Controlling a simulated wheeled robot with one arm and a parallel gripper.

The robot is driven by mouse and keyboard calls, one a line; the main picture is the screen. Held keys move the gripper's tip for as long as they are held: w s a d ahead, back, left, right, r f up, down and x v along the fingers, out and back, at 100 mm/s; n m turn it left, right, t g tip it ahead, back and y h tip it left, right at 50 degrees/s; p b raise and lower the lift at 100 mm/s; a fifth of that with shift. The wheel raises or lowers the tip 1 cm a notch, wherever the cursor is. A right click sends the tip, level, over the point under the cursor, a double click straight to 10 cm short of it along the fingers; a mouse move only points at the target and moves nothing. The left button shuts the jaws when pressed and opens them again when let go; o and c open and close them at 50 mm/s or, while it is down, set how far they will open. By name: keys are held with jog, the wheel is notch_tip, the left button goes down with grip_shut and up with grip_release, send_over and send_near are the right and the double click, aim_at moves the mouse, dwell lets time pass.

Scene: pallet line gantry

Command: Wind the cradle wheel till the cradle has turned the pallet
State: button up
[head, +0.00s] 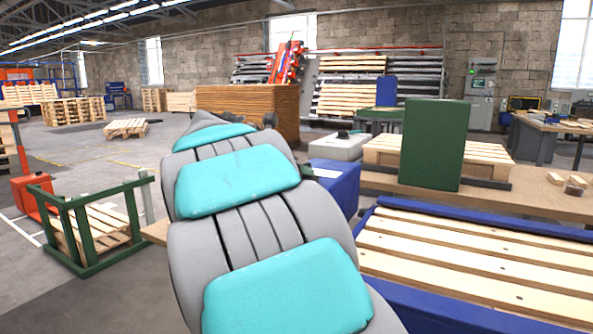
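My grey arm with teal pads reaches away through the middle of the view and hides what lies behind it. My gripper cannot be made out at its far end. A wooden pallet (480,262) lies flat between blue rails (480,218) at the right front. A second pallet (487,152) lies on the bench behind an upright green panel (433,145). A green frame (85,232) on the floor at the left has pallet slats inside it. I cannot tell which of these is the cradle. No cradle wheel can be made out.
A wooden bench (520,205) runs across the right. A blue box (335,183) and a light grey unit (340,147) stand just right of my arm. A brown stack (245,106) stands behind. Open floor lies at the left, with a loose pallet (126,128).

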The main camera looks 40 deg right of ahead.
grip_shut()
jog(key=shift+f+m+g, duration=0.1)
jog(key=shift+m+g, duration=0.2)
dwell(0.3)
jog(key=shift+w+m+g+h, duration=0.25)
jog(key=shift+m+g+h, duration=0.15)
jog(key=shift+m+g, duration=0.45)
jog(key=shift+w+a+m+g, duration=0.1)
jog(key=shift+w+m+g, duration=0.05)
jog(key=shift+m+g, duration=1.2)
jog(key=shift+w+m+g, duration=0.15)
jog(key=shift+m+g, duration=0.85)
jog(key=shift+g, duration=0.5)
jog(key=shift+w+m+g+y, duration=0.1)
jog(key=shift+m+g+y, duration=0.3)
jog(key=shift+m+g, duration=0.65)
jog(key=shift+g, duration=0.35)
